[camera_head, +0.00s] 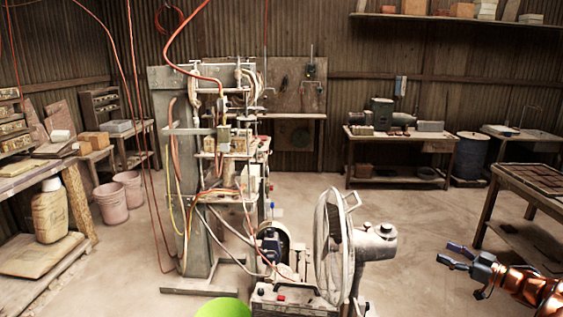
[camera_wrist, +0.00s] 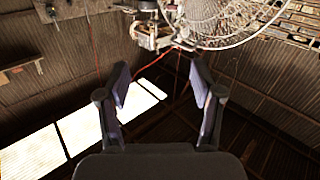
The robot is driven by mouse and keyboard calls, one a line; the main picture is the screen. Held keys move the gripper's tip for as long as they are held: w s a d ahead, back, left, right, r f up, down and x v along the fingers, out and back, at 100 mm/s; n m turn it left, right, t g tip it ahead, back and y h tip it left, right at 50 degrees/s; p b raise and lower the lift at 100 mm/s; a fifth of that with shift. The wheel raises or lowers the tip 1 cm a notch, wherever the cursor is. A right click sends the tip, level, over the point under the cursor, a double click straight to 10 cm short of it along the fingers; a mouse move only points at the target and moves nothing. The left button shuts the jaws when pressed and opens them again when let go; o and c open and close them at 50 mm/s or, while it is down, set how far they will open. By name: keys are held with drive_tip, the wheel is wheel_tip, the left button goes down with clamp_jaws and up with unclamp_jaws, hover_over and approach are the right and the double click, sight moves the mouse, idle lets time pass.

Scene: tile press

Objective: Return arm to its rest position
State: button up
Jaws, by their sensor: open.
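My gripper (camera_head: 455,256) shows at the lower right of the head view, at the end of my orange arm. It points left toward the fan, with clear air between them. In the wrist view my gripper (camera_wrist: 162,92) has its two fingers spread apart, and nothing is between them. The wrist view looks tilted, with the fan (camera_wrist: 225,18) at its top edge.
The standing fan (camera_head: 335,245) is left of my gripper. Behind it stands the tile press (camera_head: 215,170) with hoses and cables. A dark-topped table (camera_head: 535,180) is at the right edge. Open floor (camera_head: 410,225) lies between the fan and the table.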

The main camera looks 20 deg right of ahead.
drive_tip(key=w+a+r+m+h, duration=0.1)
drive_tip(key=w+r+m+h, duration=0.2)
drive_tip(key=w+r+h, duration=0.75)
drive_tip(key=w+a+r+m+g+h, duration=0.3)
drive_tip(key=w+a+r, duration=0.1)
drive_tip(key=a+r, duration=0.25)
drive_tip(key=s+a+f+g+y, duration=0.2)
drive_tip(key=s+a+f+g, duration=0.2)
drive_tip(key=s+a, duration=1)
drive_tip(key=s+a+f+g+y, duration=0.2)
drive_tip(key=s+a+f+g, duration=0.2)
drive_tip(key=s+a, duration=1.1)
drive_tip(key=s+a+f+g+y, duration=0.2)
drive_tip(key=s+a+f+g, duration=0.3)
drive_tip(key=s+a, duration=0.9)
drive_tip(key=s+g, duration=0.2)
drive_tip(key=s, duration=0.1)
drive_tip(key=shift+s+a+n, duration=0.15)
drive_tip(key=shift+a+n, duration=0.05)
drive_tip(key=shift+n, duration=0.1)
drive_tip(key=shift+f, duration=0.1)
